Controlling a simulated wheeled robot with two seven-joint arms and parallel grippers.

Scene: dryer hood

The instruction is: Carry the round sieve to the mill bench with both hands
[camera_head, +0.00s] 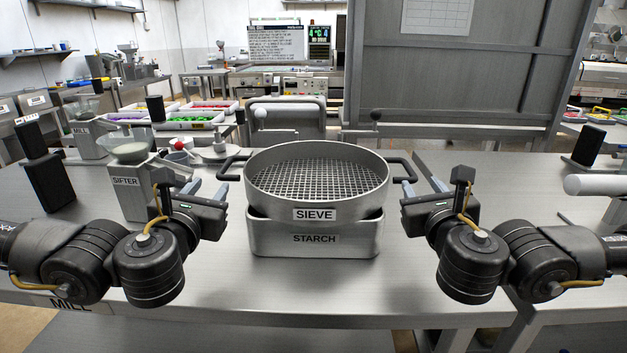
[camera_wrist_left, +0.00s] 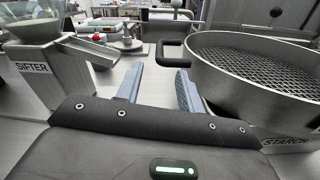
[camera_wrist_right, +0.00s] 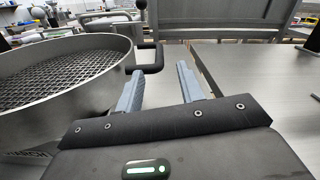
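The round sieve (camera_head: 316,176), a metal ring with a mesh and a black loop handle on each side, rests on the rectangular starch bin (camera_head: 313,248) on the metal bench. My left gripper (camera_head: 207,190) is open beside the sieve's left handle (camera_head: 230,166); in the left wrist view that handle (camera_wrist_left: 171,52) is beyond the fingertips, not between them. My right gripper (camera_head: 423,187) is open beside the right handle (camera_head: 402,168). In the right wrist view that handle (camera_wrist_right: 152,62) is ahead of the fingers, nearest the left one. Both grippers look empty.
The sifter (camera_head: 128,180) stands left of my left gripper, with the mill (camera_head: 90,132) behind it. A bench label reading MILL (camera_head: 70,303) is at the front left. A grey panel (camera_head: 445,70) rises behind the bench. Bare bench top (camera_head: 330,290) lies in front of the bin.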

